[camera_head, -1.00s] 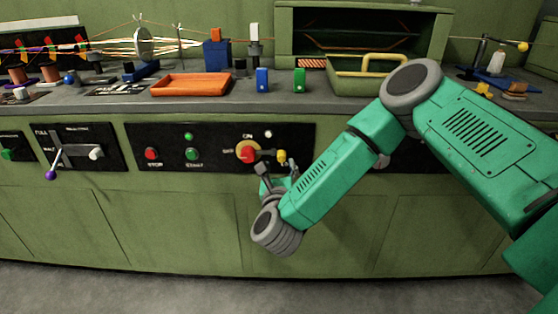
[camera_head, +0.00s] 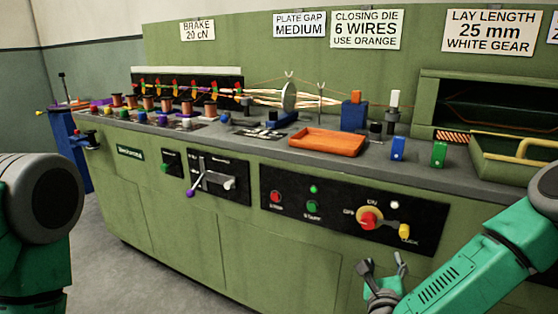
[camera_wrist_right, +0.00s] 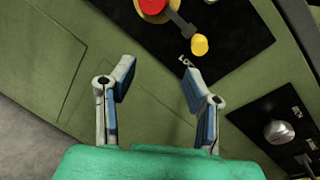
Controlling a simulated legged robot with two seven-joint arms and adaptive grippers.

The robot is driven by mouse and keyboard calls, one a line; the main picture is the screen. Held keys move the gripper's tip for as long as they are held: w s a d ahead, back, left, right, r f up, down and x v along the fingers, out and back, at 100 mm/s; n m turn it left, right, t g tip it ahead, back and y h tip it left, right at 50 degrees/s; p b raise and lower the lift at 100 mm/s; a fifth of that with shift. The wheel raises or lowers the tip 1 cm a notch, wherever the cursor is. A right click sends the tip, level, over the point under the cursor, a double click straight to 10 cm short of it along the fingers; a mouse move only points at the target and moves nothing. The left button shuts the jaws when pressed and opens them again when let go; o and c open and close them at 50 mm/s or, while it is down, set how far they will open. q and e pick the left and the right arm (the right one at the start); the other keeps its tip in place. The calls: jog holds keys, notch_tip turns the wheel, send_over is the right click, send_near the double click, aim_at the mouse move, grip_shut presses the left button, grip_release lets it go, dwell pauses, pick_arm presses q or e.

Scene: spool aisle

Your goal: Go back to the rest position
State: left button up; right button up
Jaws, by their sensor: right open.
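My right gripper (camera_head: 384,272) is at the lower right of the head view, in front of the machine's green front and below the rotary switch. In the right wrist view its two fingers (camera_wrist_right: 160,82) stand apart with nothing between them. The rotary switch (camera_head: 370,219) has a red centre, a yellow ring and a lever with a yellow knob (camera_head: 404,231). That knob also shows just beyond the fingers in the right wrist view (camera_wrist_right: 199,45), apart from them. Part of my left arm (camera_head: 40,220) shows at the left edge; its gripper is out of view.
The machine's worktop (camera_head: 262,143) holds an orange tray (camera_head: 327,142), a blue block (camera_head: 398,148), a green block (camera_head: 439,154) and several spools. A lever with a purple knob (camera_head: 190,193) sticks out from the front. Grey floor (camera_head: 120,280) is free before the machine.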

jog(key=s+a+f+n+g+y+p, duration=0.25)
jog(key=s+a+f+n+y, duration=0.2)
jog(key=s+n, duration=0.4)
jog(key=s+a+f+n+g+y+p, duration=0.2)
jog(key=s+a+f+n+g+y, duration=0.25)
jog(key=n, duration=0.75)
jog(key=s+d+n+g+h+p, duration=0.1)
jog(key=s+d+n+g, duration=0.1)
jog(key=s+n, duration=0.3)
jog(key=s+d+f+n+g+h+p, duration=0.1)
jog(key=s+d+n+g+p, duration=0.1)
jog(key=s+d+n, duration=0.3)
jog(key=s+d+n+g+p, duration=0.1)
jog(key=s+d+n+g, duration=0.2)
jog(key=s, duration=0.7)
jog(key=shift+s+d+f+n+g+h, duration=0.15)
jog(key=shift+s+n+g+h, duration=0.3)
jog(key=shift+n, duration=0.6)
jog(key=shift+w, duration=0.15)
